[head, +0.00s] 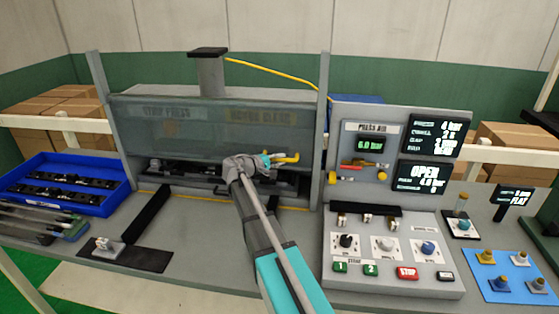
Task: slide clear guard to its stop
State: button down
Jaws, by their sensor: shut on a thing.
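The clear guard (190,125) is a see-through, greyish panel across the front of the press, between two grey uprights. Lettering behind it shows through. Its lower edge stands above the press bed, leaving a gap where dark fixtures show. A yellow handle (287,158) sits low on the guard, right of its middle. My gripper (268,160) is at the handle's left part and shut on it. My own arm reaches up from the bottom and hides part of the bed and guard edge. The fingertips are small and partly hidden.
A control box (393,282) with knobs and buttons stands right of the press, below the PRESS AIR panel (348,155) and screens reading OPEN. A blue bin (75,205) of dark parts is at left. A black mat (125,254) holds a small metal part at front left.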

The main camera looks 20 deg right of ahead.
notch_tip(320, 180, down, 12)
jog(key=b, duration=1.1)
jog(key=shift+s+f, duration=0.1)
jog(key=shift+s, duration=0.05)
jog(key=c, duration=0.6)
grip_release()
